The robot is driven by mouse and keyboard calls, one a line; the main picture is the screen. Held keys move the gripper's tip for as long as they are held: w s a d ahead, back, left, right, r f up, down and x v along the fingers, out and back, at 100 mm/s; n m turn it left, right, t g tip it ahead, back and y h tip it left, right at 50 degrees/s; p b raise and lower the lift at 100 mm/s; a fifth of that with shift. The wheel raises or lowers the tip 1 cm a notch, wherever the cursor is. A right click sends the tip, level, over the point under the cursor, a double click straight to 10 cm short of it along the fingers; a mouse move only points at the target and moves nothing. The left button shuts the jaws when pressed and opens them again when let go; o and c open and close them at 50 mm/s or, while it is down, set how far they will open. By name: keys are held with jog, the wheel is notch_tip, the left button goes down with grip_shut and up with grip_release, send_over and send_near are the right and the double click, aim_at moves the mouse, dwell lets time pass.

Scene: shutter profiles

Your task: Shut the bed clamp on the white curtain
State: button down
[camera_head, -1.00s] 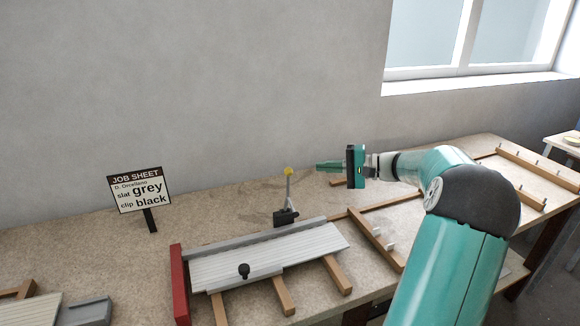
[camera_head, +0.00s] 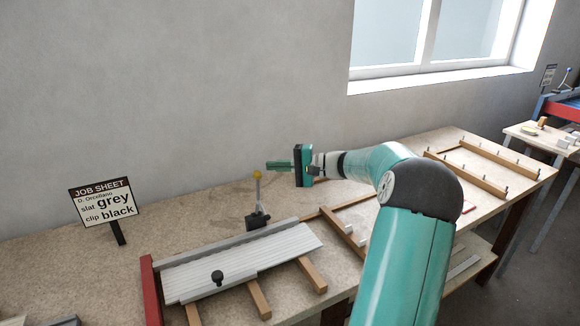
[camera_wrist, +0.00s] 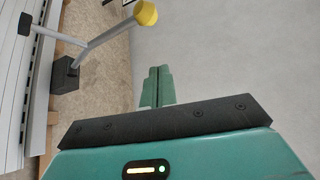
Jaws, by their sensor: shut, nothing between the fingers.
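The white curtain (camera_head: 200,279) of ribbed slats lies on the wooden bed on the bench. The bed clamp (camera_head: 258,206) stands behind its back rail, with a black base and a grey lever pointing up to a yellow knob. In the wrist view the clamp's yellow knob (camera_wrist: 146,13) is at the top, and its arm reaches left to a black pad (camera_wrist: 24,23) over the curtain's edge; contact cannot be told. My gripper (camera_head: 268,165) is shut and empty, pointing left close to the knob in the head view. In the wrist view my gripper (camera_wrist: 158,75) appears apart from the knob.
A grey rail (camera_head: 225,246) runs along the curtain's back edge, and a red end piece (camera_head: 151,290) is at its left. A job sheet (camera_head: 103,204) stands on the left. Wooden frames (camera_head: 470,168) lie on the right.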

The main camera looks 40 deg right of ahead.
jog(key=a, duration=0.4)
jog(key=shift+s+a+r, duration=0.1)
jog(key=shift+s+r, duration=0.1)
jog(key=shift+s, duration=0.15)
dwell(0.3)
